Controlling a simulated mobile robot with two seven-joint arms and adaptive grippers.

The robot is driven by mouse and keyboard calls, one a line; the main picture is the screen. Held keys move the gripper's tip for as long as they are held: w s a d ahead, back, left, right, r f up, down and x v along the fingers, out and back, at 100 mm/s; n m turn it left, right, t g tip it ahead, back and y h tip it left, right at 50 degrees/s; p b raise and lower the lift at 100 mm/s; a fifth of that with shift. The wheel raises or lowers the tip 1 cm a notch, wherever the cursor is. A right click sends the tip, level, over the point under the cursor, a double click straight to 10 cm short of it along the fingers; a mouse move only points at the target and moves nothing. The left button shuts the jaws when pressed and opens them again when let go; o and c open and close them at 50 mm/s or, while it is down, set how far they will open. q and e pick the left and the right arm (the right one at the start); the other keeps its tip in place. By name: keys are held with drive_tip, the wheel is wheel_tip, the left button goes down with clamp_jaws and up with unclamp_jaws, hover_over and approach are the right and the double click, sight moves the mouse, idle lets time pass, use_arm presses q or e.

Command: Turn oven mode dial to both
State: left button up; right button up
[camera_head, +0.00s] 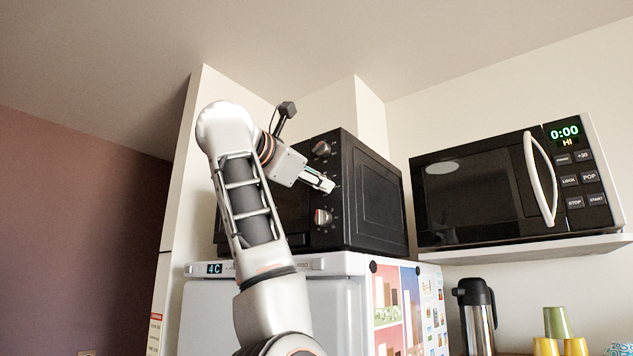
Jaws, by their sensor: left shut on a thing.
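A black toaster oven (375,205) stands on top of a white fridge. Its front panel carries a column of knobs: an upper dial (321,148) and a lower dial (322,217) show. My left gripper (328,184) reaches the panel between these two, its fingers shut on a middle dial that they hide almost wholly. Which way this dial points cannot be seen, and the dial labels are too small to read. My left arm covers much of the oven's door. My right gripper is not in view.
The white fridge (330,264) has a display and papers on its side. A microwave (480,190) sits on a shelf (530,248) at the right. Below are a steel flask (478,325) and several stacked cups (557,323).

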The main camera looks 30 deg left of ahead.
use_arm(q)
drive_tip(key=shift+w+a+f+n+h+b, duration=0.25)
drive_tip(key=shift+n+b, duration=1.05)
drive_tip(key=shift+n, duration=4.5)
drive_tip(key=shift+s+d+r+n+h+b, duration=0.15)
drive_tip(key=shift+n+h+b, duration=0.75)
drive_tip(key=shift+n, duration=4.9)
drive_tip(key=shift+w+a+f+n+y+b, duration=0.1)
drive_tip(key=shift+n+b, duration=1.6)
drive_tip(key=shift+n, duration=4.1)
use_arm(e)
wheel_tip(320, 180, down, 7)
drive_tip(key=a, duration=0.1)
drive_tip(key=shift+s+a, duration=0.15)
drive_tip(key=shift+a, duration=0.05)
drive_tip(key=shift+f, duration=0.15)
